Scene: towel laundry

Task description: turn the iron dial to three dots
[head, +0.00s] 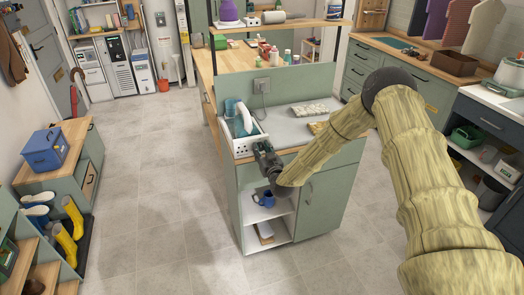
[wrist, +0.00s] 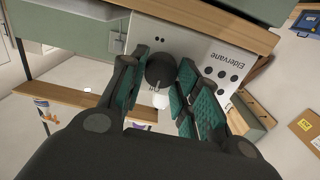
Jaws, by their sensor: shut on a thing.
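The iron station (head: 243,146) is a white unit at the front left corner of the green counter, with a blue and white iron (head: 237,112) on top. My gripper (head: 264,150) is at the station's front. In the wrist view my gripper (wrist: 164,62) has its green-padded fingers on either side of the round black dial (wrist: 161,72), shut on it. The white front panel (wrist: 225,60) reads "Eldervane" and has several dark round spots. A short pale mark shows at the dial's edge.
A patterned folded cloth (head: 310,110) and a yellowish one (head: 318,128) lie on the counter's grey top. A blue mug (head: 264,199) stands on the open shelf below my gripper. The tiled floor (head: 165,200) to the left is clear.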

